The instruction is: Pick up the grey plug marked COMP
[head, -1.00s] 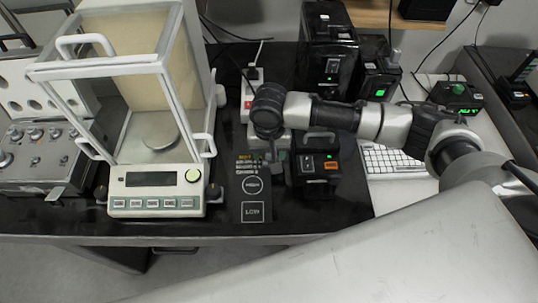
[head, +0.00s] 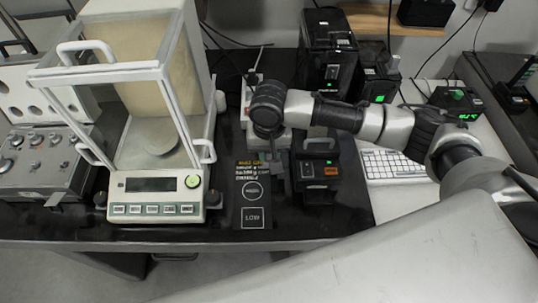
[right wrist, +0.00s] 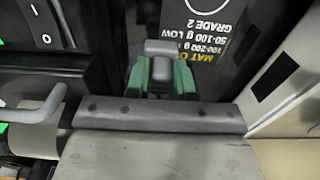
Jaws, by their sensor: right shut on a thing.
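My right gripper (right wrist: 161,76), with green finger pads, is shut on a small grey block, which I take to be the grey plug (right wrist: 160,47). No COMP marking can be read on it. In the head view my right gripper (head: 277,168) points down between the printed black mat (head: 253,204) and the black box with a handle and an orange label (head: 320,185); the plug is too small and too covered to make out there. I cannot tell whether the plug touches the surface below. My left gripper is not in view.
A glass-sided balance (head: 155,196) stands left of the mat. A grey control box with knobs (head: 40,160) is at far left. Tall black units (head: 328,60) stand behind, and a white keyboard (head: 392,165) lies to the right. Free room around the gripper is narrow.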

